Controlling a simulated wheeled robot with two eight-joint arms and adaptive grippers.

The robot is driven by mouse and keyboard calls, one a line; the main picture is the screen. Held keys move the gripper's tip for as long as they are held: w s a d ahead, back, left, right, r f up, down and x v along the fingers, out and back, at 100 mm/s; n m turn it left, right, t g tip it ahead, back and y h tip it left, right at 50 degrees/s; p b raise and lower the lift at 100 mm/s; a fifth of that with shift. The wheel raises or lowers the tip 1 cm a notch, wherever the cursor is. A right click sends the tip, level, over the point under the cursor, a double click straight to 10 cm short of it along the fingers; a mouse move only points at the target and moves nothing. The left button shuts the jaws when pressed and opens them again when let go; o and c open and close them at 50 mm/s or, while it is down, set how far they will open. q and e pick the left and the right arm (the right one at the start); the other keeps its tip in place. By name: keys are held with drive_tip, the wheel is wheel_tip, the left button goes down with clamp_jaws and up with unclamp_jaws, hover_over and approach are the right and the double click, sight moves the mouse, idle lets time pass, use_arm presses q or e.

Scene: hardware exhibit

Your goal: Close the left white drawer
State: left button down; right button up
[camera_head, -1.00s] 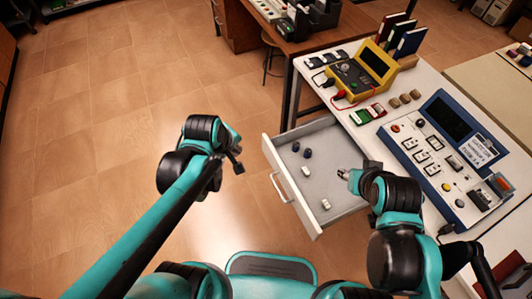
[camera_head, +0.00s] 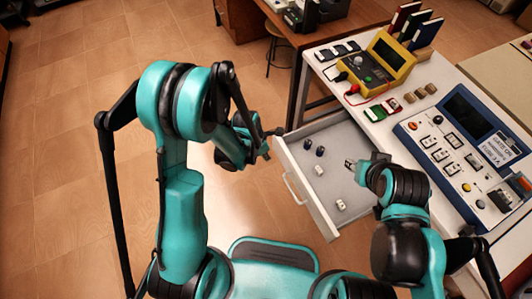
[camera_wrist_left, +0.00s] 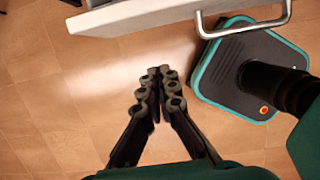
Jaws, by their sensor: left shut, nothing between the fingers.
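The white drawer (camera_head: 318,214) stands pulled out from the white workbench, with several small dark and white parts inside. Its front carries a pale bar handle (camera_head: 293,189). My left gripper (camera_head: 268,146) is just left of the drawer's far front corner, with a visible gap to the handle. In the left wrist view its fingertips (camera_wrist_left: 160,78) meet with nothing between them. The drawer front (camera_wrist_left: 130,17) and the handle (camera_wrist_left: 240,30) cross the top of that view, beyond the fingertips. My right gripper (camera_head: 351,163) is over the drawer's inside; its fingers are too small to judge.
The workbench (camera_head: 400,122) holds a yellow meter (camera_head: 381,62), a blue control panel (camera_head: 462,135) and upright binders (camera_head: 408,22). A brown desk (camera_head: 290,40) and a stool (camera_head: 273,30) stand behind. The floor left of the drawer is clear.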

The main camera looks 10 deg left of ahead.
use_arm(q)
drive_tip(key=w+d+f+b, duration=0.2)
drive_tip(key=w+d+f, duration=0.1)
drive_tip(key=d+f, duration=0.1)
drive_tip(key=shift+x, duration=0.9)
use_arm(e)
wheel_tip(320, 180, down, 3)
drive_tip(key=shift+r, duration=0.2)
use_arm(q)
drive_tip(key=shift+w, duration=0.1)
